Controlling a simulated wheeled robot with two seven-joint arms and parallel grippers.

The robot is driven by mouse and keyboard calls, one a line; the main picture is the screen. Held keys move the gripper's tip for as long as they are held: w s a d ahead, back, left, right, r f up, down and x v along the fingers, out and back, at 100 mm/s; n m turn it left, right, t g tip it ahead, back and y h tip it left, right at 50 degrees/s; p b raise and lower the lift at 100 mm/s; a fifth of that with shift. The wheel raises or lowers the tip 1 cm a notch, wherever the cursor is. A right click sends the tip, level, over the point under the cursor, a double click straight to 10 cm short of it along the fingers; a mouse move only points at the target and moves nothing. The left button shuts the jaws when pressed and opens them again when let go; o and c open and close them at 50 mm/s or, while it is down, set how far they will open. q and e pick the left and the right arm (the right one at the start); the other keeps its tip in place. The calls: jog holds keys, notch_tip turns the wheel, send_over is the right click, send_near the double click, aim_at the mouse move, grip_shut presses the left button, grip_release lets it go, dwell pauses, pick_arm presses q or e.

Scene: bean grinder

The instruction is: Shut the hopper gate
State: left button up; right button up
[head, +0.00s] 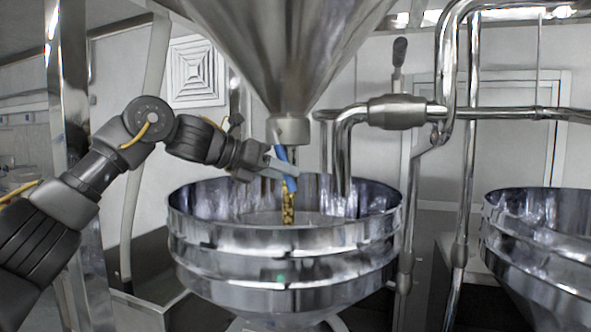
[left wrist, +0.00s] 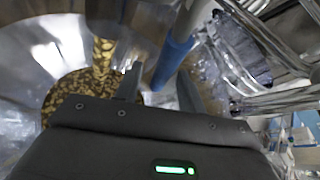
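The steel hopper (head: 285,40) narrows to an outlet collar (head: 289,130) at the upper middle of the head view. A blue gate handle (head: 282,153) slants down beside the outlet. A stream of beans (head: 288,205) falls from the outlet into the steel bowl (head: 285,240) below, so the gate is open. My left gripper (head: 280,168) is at the handle. In the left wrist view its fingers (left wrist: 160,92) stand apart, with the blue handle (left wrist: 173,60) between them and gaps visible. Firm contact cannot be made out. My right gripper is not in view.
A bean pile (left wrist: 80,92) lies in the bowl in the left wrist view. Steel pipes (head: 400,112) run just right of the outlet. A second steel bowl (head: 545,240) stands at the far right. A metal post (head: 68,120) rises behind my left arm.

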pick_arm(q)
jog(key=p+x, duration=0.1)
jog(key=x, duration=0.2)
jog(key=shift+d+r, duration=0.1)
jog(key=shift+d, duration=0.1)
jog(key=shift+s, duration=0.15)
jog(key=shift+w+d, duration=0.1)
jog(key=shift+w, duration=0.1)
jog(key=shift+w+f, duration=0.15)
jog(key=shift+f, duration=0.1)
jog(key=shift+c, duration=1.6)
jog(key=shift+r, duration=0.1)
grip_shut()
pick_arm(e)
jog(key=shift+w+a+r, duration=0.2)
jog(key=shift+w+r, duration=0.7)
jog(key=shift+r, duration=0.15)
